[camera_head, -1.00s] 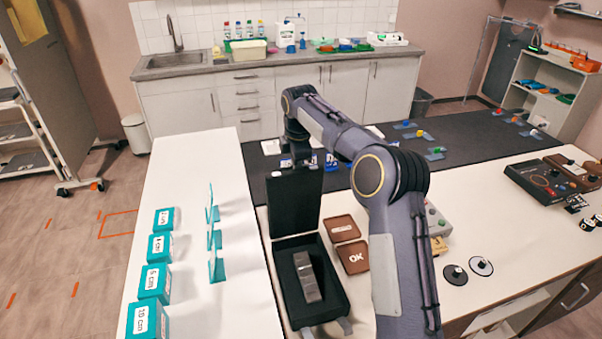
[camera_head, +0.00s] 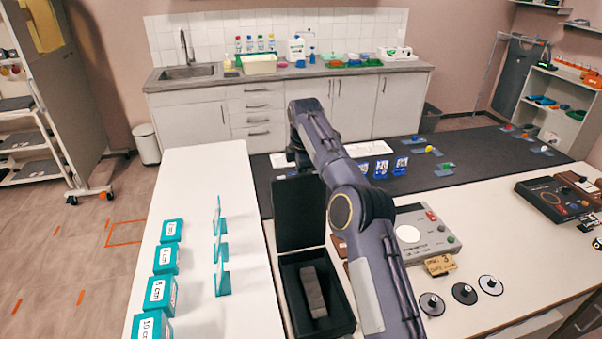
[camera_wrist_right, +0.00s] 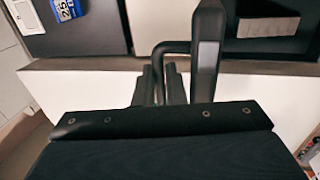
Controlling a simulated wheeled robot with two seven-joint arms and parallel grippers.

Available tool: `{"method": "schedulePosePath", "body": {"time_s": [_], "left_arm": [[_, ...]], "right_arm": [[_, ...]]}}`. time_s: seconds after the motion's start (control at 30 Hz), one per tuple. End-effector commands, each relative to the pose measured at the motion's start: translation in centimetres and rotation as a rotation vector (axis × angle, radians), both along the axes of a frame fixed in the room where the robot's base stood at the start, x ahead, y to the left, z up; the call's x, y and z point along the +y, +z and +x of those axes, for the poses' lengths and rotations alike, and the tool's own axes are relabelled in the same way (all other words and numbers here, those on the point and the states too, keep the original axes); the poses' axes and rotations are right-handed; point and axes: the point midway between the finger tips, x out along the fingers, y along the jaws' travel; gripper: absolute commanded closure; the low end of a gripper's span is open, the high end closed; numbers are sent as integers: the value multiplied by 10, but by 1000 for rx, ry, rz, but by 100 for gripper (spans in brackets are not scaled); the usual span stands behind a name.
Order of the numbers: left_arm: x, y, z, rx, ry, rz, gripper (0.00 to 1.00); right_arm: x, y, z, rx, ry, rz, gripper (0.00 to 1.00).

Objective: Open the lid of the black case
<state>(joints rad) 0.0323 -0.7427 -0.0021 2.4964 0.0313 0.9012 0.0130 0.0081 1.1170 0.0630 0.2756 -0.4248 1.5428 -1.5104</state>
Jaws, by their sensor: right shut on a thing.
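The black case (camera_head: 348,322) stands open on the white table, with a grey block (camera_head: 313,292) inside it. Its black lid (camera_head: 300,212) stands roughly upright at the back of the case. My right arm reaches over from the right, and its gripper is hidden behind the lid in the head view. In the right wrist view my right gripper (camera_wrist_right: 160,82) is shut on what looks like the lid's dark handle (camera_wrist_right: 172,47). The lid seems edge-on beside it, and the grey block shows beyond. My left gripper is not in view.
Several teal boxes (camera_head: 160,294) and thin teal stands (camera_head: 221,252) are on the white surface to the left. A grey device (camera_head: 424,236) and black discs (camera_head: 464,293) lie to the right. Blue number cards (camera_head: 381,168) stand on the dark mat behind.

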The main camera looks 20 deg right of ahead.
Motion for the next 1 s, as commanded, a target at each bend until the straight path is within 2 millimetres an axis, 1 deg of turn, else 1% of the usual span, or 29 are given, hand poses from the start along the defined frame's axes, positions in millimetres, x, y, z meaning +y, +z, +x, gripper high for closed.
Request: {"method": "schedulePosePath", "body": {"time_s": [0.03, 0.17, 0.2, 0.37, 0.77, 0.87, 1.0], "left_arm": [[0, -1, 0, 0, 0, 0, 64], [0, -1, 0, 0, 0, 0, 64], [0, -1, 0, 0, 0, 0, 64], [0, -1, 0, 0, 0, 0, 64], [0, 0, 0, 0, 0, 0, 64], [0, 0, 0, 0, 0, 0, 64], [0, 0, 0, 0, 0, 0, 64]], "right_arm": [[1, -7, -2, 17, 4, 0, 100], [1, -8, -2, 18, 5, 0, 100], [1, -8, -2, 18, 4, 0, 88], [1, -6, -1, 13, 3, 0, 68], [0, -1, -2, 5, 1, 0, 68], [1, 1, -7, 4, 2, 0, 68], [2, 4, -18, 5, 2, -1, 68]]}}
